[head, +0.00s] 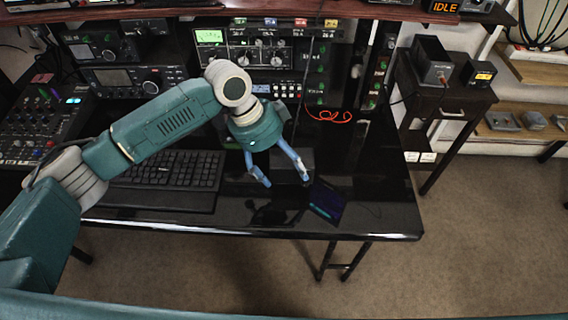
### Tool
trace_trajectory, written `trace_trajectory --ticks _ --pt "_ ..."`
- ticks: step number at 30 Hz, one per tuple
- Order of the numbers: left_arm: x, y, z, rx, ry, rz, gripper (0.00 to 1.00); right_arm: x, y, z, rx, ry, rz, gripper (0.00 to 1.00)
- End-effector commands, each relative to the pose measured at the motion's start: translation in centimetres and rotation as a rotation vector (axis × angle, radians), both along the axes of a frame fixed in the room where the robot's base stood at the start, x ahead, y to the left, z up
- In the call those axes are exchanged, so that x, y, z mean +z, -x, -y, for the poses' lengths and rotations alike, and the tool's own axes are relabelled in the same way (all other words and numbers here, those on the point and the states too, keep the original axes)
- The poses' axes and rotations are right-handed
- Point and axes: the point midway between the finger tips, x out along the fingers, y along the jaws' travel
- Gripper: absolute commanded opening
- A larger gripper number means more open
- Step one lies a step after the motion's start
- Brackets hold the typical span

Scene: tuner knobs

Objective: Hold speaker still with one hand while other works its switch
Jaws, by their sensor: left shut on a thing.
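A small dark box with a blue-purple lit face (326,202), which looks like the speaker, stands near the front of the glossy black desk (385,200). Its dark body blends into the desk, so its outline is hard to tell. My left gripper (281,181) reaches down from above with its two blue fingers set apart, shut on this dark body. The right fingertip is close beside the lit face. The speaker's switch cannot be made out. My right gripper is not in view.
A black keyboard (170,170) lies left of my left gripper. Radio units (265,50) fill the rack behind. A red coiled cable (330,116) lies at the back. A mixer (40,125) is far left. The desk's right front is clear. A side table (450,100) stands to the right.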

Motion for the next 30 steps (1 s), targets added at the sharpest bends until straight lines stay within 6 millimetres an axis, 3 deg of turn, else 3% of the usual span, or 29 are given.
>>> trace_trajectory --ticks 30 --pt "-3.0 0.0 0.1 0.0 0.002 0.001 0.53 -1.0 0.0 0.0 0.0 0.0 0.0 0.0"
